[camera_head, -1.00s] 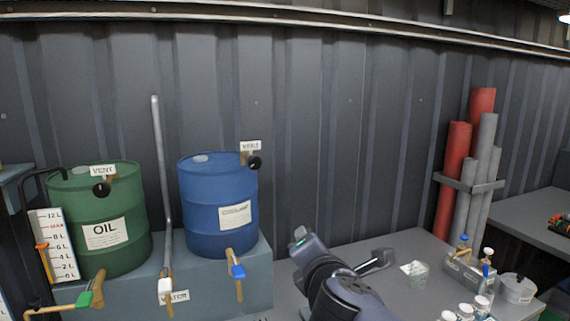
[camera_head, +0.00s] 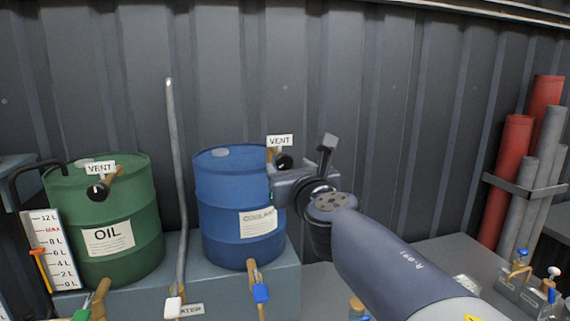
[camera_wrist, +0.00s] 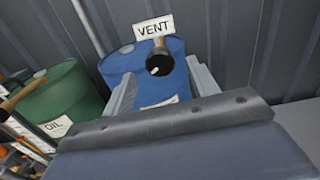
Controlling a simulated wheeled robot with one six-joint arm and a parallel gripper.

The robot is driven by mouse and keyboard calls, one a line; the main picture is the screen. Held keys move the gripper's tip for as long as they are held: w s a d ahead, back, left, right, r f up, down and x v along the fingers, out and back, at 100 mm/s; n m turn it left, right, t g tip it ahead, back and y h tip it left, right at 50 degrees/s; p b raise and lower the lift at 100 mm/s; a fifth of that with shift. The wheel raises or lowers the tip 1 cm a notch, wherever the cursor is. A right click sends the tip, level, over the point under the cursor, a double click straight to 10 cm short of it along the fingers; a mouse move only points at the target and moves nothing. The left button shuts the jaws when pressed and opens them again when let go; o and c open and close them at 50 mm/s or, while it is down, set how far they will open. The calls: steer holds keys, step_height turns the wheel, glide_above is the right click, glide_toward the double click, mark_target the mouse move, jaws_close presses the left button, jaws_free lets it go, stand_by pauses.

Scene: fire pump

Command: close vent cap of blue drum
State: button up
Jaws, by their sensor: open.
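The blue drum (camera_head: 238,205) stands on a grey-blue bench. Its black vent cap (camera_head: 284,161) sits on a brass pipe near the drum's top right edge, under a white VENT sign (camera_head: 279,141). My gripper (camera_head: 274,182) is just right of the drum's upper side, close below the cap. In the wrist view the black cap (camera_wrist: 159,63) faces me on its brass pipe, with the blue drum (camera_wrist: 160,88) behind it. The open jaws (camera_wrist: 162,82) lie left and right of the cap, with empty space between them. I cannot tell their exact distance from the cap.
A green OIL drum (camera_head: 105,220) with its own black vent cap (camera_head: 97,191) stands at left. A thin grey pipe (camera_head: 176,180) rises between the drums. Red and grey tubes (camera_head: 530,165) stand at right. The corrugated wall is close behind the drums.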

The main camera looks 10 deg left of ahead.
mark_target(285, 163)
steer(key=shift+x, duration=2.35)
steer(key=shift+c, duration=0.2)
steer(key=c, duration=1)
steer(key=shift+o, duration=0.2)
